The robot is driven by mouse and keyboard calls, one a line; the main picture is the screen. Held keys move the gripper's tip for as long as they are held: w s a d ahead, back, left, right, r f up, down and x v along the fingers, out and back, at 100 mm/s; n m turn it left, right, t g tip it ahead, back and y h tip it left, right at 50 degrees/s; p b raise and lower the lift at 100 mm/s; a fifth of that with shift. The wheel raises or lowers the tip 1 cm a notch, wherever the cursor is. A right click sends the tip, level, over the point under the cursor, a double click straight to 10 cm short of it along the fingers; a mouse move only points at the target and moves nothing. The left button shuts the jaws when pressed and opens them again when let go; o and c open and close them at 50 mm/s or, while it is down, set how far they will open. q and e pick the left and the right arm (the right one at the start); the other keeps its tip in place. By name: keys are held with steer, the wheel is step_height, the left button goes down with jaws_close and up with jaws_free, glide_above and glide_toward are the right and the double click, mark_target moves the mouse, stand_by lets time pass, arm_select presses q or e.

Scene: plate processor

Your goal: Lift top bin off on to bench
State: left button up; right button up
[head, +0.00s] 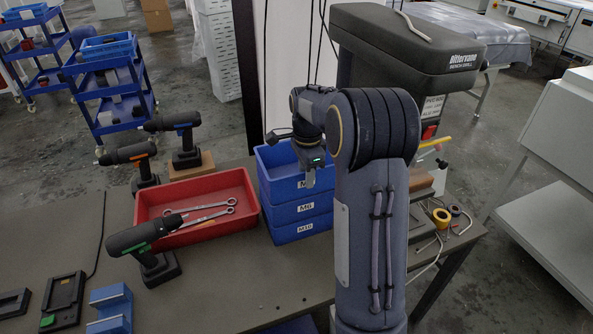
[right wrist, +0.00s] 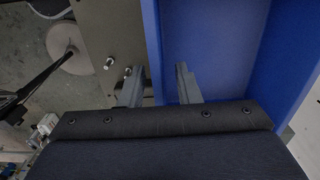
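Three blue bins are stacked on the bench (head: 225,275). The top bin (head: 269,163) sits on the middle bin (head: 283,211), which sits on the bottom bin (head: 285,231). My right gripper (head: 311,178) is at the right part of the top bin and hides some of it. In the right wrist view, the fingers of my right gripper (right wrist: 159,86) are apart and straddle a blue bin wall (right wrist: 154,45). One finger is inside the bin and one outside, with gaps beside the wall. My left gripper is not in view.
A red tray (head: 147,203) with wrenches stands left of the stack. Several cordless drills (head: 140,240) stand around it. A bench drill (head: 405,40) rises behind my right arm. Bare bench lies in front of the stack. Tape rolls (head: 441,217) lie at the right.

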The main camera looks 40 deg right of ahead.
steer(key=shift+f, duration=0.1)
jaws_close()
stand_by(0.5)
